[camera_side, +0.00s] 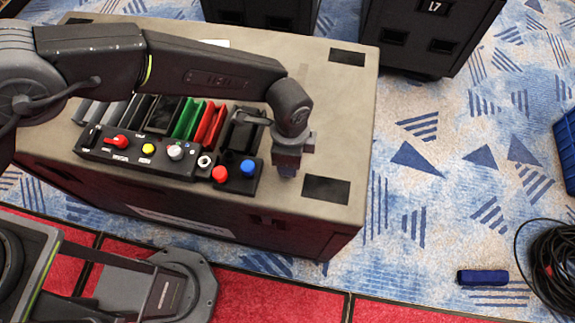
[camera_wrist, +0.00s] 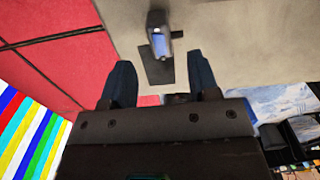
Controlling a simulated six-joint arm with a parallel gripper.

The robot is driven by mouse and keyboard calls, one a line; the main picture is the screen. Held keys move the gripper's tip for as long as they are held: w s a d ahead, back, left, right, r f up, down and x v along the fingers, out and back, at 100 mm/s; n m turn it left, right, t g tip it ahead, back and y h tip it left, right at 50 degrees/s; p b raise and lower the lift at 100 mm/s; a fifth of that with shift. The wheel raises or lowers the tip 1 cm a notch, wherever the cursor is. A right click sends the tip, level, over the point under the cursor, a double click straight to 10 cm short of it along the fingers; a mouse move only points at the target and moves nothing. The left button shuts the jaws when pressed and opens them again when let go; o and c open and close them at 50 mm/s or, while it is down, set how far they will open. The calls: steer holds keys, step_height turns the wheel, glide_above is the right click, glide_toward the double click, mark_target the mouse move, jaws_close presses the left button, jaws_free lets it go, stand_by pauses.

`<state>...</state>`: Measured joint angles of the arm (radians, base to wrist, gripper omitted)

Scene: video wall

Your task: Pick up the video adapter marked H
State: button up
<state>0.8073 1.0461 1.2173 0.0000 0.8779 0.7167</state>
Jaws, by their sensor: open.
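My gripper (camera_side: 287,168) is over the right front part of the case top (camera_side: 340,110) in the side view, pointing down. In the wrist view my gripper (camera_wrist: 160,68) shows two separated dark blue fingers with nothing between their tips. A small grey piece with a blue face (camera_wrist: 159,40) is beyond the fingertips, at a black patch (camera_wrist: 156,65) on the case top. It may be the video adapter, but no letter H can be read on it. I cannot make it out in the side view, where the gripper may hide it.
A control panel (camera_side: 150,157) with coloured knobs and buttons is left of my gripper. Behind it stand green (camera_side: 188,120) and red (camera_side: 209,124) upright pieces among dark ones. A bare black patch (camera_side: 327,189) is to the right. A dark blue bundle (camera_side: 483,277) lies on the carpet.

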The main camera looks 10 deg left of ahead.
steer(key=f, duration=0.5)
steer(key=shift+a, duration=0.25)
steer(key=c, duration=1)
